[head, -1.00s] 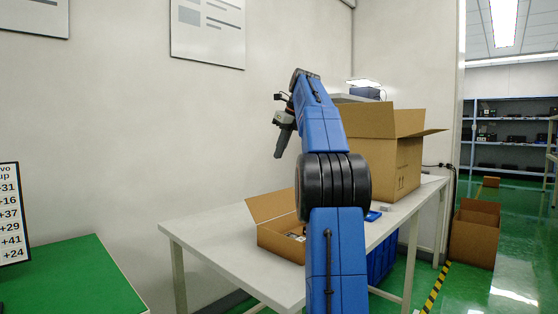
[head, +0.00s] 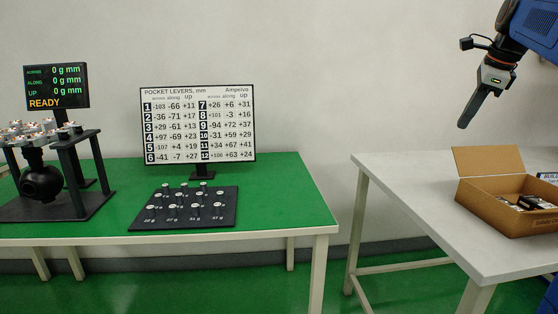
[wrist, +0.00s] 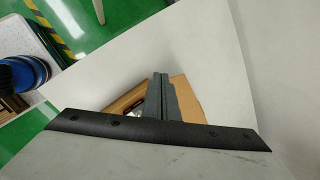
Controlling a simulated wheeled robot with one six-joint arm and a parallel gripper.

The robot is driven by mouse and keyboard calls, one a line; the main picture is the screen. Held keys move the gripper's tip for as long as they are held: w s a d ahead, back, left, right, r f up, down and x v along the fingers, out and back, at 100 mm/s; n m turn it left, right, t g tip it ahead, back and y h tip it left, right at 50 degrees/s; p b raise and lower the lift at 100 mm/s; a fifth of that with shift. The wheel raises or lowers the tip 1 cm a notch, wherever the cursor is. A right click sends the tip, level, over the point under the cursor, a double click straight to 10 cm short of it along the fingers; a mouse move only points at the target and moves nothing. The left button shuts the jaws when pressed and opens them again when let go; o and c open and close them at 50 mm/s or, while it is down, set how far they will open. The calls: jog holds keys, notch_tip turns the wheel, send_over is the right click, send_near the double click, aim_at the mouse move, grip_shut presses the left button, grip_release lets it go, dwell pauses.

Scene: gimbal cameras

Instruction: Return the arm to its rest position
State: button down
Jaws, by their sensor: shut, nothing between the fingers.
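My blue arm (head: 535,25) reaches in at the upper right of the head view. My gripper (head: 470,110) hangs from it, pointing down and to the left, above the white table (head: 400,195). Its dark fingers are closed together and hold nothing. In the wrist view the closed gripper (wrist: 160,80) points away over the table, with part of the cardboard box behind it. Much of the arm lies outside the head view.
An open cardboard box (head: 490,205) with small parts stands on the white table below my gripper. A green table (head: 270,200) at left bears a lever board (head: 198,125), a black tray of weights (head: 140,222), a gimbal stand (head: 85,205) and a READY display (head: 57,87). A gap separates the tables.

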jog(key=s+a+f+n, duration=1.3)
jog(key=s+a+f, duration=0.2)
jog(key=a, duration=0.1)
jog(key=s+a+f+n, duration=0.2)
jog(key=s+f+n, duration=0.3)
jog(key=s+f, duration=0.2)
jog(key=s+a+f+n, duration=0.3)
jog(key=s+f+n, duration=0.3)
jog(key=f, duration=0.6)
jog(key=shift+s+a+f+n, duration=0.25)
jog(key=shift+s+f+n, duration=0.05)
jog(key=shift+s, duration=0.6)
jog(key=shift+d, duration=0.1)
